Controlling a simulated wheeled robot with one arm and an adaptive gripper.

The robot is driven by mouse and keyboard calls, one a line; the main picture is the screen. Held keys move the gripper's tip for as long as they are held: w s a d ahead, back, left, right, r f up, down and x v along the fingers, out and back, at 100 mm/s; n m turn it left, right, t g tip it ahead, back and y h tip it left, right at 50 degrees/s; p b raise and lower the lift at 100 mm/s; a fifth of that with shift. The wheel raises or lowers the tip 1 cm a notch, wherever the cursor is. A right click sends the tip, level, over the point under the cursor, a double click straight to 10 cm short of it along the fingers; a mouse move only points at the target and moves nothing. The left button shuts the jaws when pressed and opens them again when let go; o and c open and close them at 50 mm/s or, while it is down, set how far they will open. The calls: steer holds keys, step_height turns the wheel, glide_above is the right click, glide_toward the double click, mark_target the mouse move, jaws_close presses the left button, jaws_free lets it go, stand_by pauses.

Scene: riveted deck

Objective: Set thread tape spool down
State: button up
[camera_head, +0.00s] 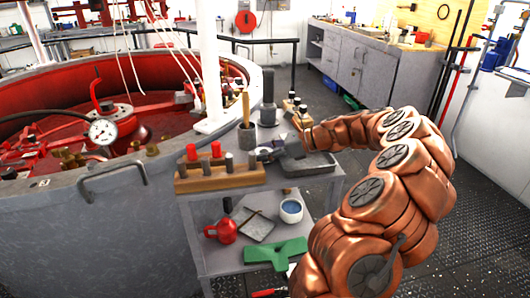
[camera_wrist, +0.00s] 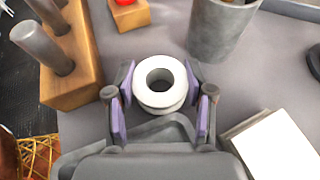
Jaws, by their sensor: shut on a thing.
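The thread tape spool (camera_wrist: 160,98) is a white ring with a dark central hole, seen from above in the wrist view. My gripper (camera_wrist: 161,76) is shut on it, with one purple-padded finger at each side. The spool is over the grey top of the cart (camera_wrist: 160,35); I cannot tell whether it touches the surface. In the head view my gripper (camera_head: 268,153) is low over the cart top, and the spool is too small and covered to make out.
A wooden block with metal pegs (camera_wrist: 72,75) stands close on the left. A grey cup (camera_wrist: 222,30) stands beyond the spool to the right. A white block (camera_wrist: 278,145) is at lower right. A grey tray (camera_head: 310,164) lies beside my gripper. Bare top shows around the spool.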

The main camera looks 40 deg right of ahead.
steer(key=shift+f, duration=0.2)
steer(key=o, duration=0.9)
steer(key=shift+f, duration=0.1)
steer(key=shift+o, duration=0.2)
